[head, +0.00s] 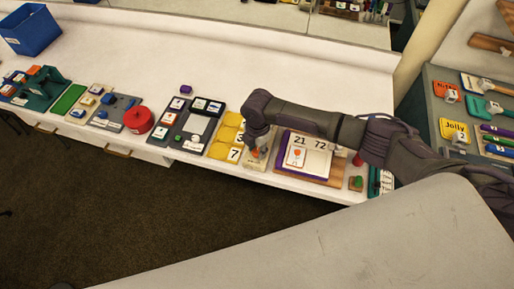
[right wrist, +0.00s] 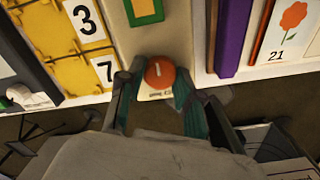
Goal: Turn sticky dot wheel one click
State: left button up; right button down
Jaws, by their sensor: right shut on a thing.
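The sticky dot wheel (right wrist: 160,72) is a round orange disc with a short white mark, near the front edge of a narrow beige board (right wrist: 160,38) in the right wrist view. A small printed label (right wrist: 157,95) shows just below it, too small to read surely. My right gripper (right wrist: 159,84) has one dark green finger on each side of the wheel and is shut on it. In the head view my right gripper (head: 257,148) reaches down over the beige board and mostly hides the wheel. My left gripper is not in view.
Yellow number tiles (head: 228,132) stand close on the left of the board. A purple-edged card board (head: 305,155) stands close on the right. The table's front edge lies just below the wheel. The white tabletop (head: 290,70) behind is clear.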

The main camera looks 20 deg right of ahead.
aim_at(257, 151)
jog(key=shift+w+r, duration=0.1)
dwell(0.3)
jog(key=c, duration=0.8)
grip_release()
jog(key=shift+o, duration=0.2)
notch_tip(257, 151, up, 12)
